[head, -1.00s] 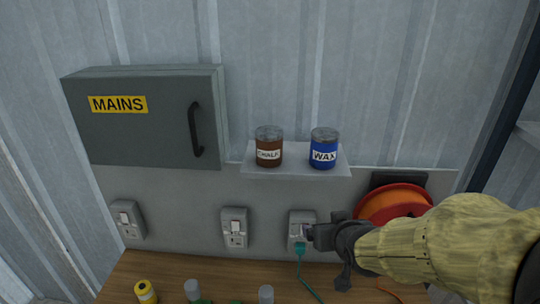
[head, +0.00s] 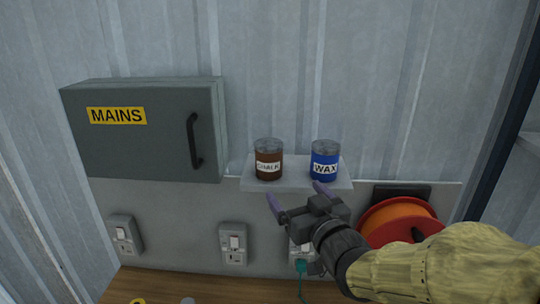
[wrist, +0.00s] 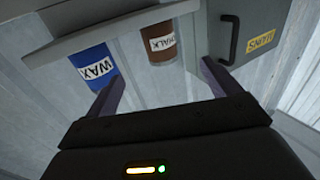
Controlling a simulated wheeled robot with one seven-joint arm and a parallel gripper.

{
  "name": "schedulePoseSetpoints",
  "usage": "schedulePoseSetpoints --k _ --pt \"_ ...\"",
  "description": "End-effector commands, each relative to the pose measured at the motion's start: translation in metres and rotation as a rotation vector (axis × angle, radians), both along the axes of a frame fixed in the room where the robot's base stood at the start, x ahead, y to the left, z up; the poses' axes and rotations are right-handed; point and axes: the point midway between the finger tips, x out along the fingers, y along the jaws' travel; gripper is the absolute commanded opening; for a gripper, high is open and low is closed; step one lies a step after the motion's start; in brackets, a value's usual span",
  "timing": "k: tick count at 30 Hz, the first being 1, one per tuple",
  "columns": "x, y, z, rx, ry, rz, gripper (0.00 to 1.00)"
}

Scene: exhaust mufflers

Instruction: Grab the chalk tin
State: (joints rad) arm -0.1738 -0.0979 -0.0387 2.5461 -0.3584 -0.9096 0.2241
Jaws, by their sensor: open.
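The chalk tin (head: 268,160) is brown with a grey lid and a white CHALK label. It stands upright on the left part of a small wall shelf (head: 246,184). It also shows in the wrist view (wrist: 163,46), where the picture is turned over. The blue wax tin (head: 325,162) stands to its right, with a gap between them; it also shows in the wrist view (wrist: 95,68). My gripper (head: 297,194) is open and empty, in front of and below the shelf. Its purple fingers are apart and touch neither tin. In the wrist view the chalk tin appears between the fingers (wrist: 160,84).
A grey MAINS box (head: 150,145) with a black handle is on the wall left of the shelf. Several sockets (head: 233,243) line the panel below, one with a green plug (head: 301,266). An orange cable reel (head: 398,215) is beside my arm. A wooden bench is below.

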Motion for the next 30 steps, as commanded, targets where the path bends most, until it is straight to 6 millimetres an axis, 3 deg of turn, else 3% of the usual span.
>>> schedulePoseSetpoints --k 16,30 --pt "0.040 0.016 0.003 -0.003 0.004 -0.003 0.89" --pt "0.097 0.041 0.003 -0.003 0.002 -0.002 0.89"
